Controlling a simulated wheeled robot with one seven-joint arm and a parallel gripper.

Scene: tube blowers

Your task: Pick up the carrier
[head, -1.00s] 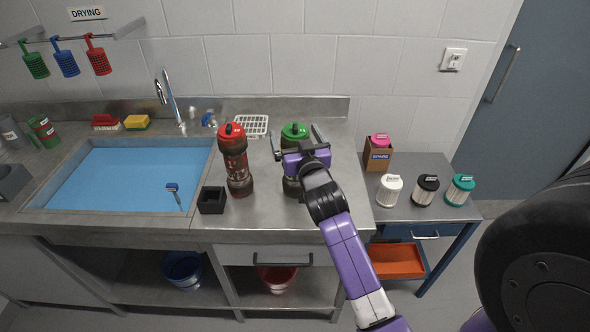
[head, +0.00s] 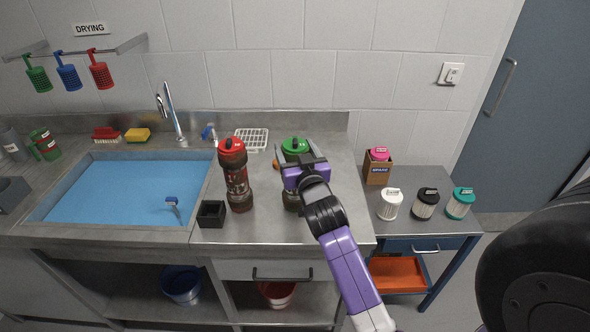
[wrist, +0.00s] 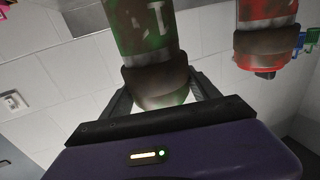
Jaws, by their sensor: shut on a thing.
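The green-capped carrier (head: 295,146) stands upright on the steel counter, partly hidden behind my gripper (head: 303,160). It is a dirty green and brown cylinder, and it fills the middle of the wrist view (wrist: 152,50). My gripper's fingers (wrist: 163,88) are shut on it, one on each side. A similar red-capped carrier (head: 235,175) stands upright to the left, apart from my gripper; it also shows at the right of the wrist view (wrist: 266,30).
A black square holder (head: 211,213) sits near the counter's front edge (head: 270,240). A white rack (head: 252,138) lies behind. The sink (head: 120,195) is at the left. A lower side table (head: 410,227) holds white, black and teal filters and a cardboard box (head: 377,173).

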